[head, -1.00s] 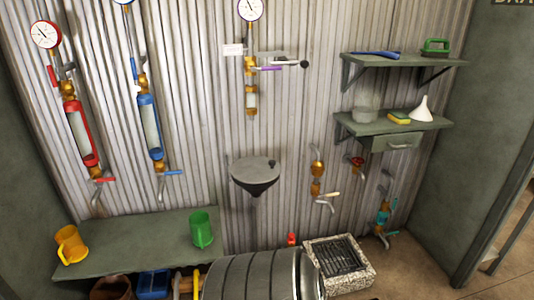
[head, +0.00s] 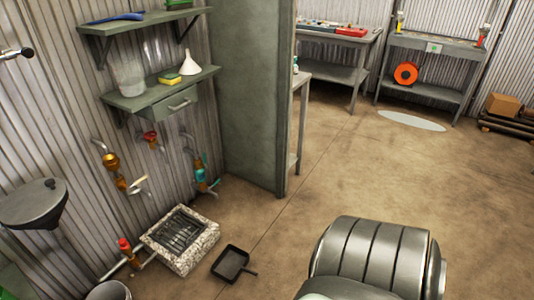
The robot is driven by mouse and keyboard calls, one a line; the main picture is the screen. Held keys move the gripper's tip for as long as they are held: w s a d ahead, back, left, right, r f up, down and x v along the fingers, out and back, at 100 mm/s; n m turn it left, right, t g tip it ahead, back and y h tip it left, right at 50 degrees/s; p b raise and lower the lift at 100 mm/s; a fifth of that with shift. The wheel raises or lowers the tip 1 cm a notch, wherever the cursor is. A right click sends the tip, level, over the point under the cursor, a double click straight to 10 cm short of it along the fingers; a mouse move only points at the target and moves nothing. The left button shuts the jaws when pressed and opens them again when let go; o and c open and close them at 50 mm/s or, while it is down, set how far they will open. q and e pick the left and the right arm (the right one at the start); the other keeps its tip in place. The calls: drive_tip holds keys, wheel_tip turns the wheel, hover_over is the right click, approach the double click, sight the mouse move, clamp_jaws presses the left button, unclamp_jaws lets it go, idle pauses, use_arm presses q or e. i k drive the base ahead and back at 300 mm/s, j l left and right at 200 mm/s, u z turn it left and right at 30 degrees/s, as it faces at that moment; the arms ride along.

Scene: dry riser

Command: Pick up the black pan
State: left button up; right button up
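The black pan (head: 233,264) lies on the brown floor in the head view, low and left of centre. It is a small, squarish, shallow pan, and its short handle points right. It sits just right of the stone-edged floor drain, apart from it. Neither of my grippers shows in this view.
The grated drain (head: 181,239) is by the wall, with a red-topped pipe fitting (head: 126,246) at its left. A grey partition (head: 254,95) stands behind the pan. Shelves (head: 160,92) and taps are on the left wall. The floor beyond is largely open, toward benches (head: 424,68).

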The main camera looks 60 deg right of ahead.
sight(231, 263)
drive_tip(key=z, duration=1.5)
drive_tip(key=u, duration=0.4)
drive_tip(key=i+l+u, duration=0.2)
drive_tip(key=u, duration=0.2)
drive_tip(key=i+l+u, duration=0.1)
drive_tip(key=l+u, duration=0.75)
drive_tip(key=i+j, duration=0.05)
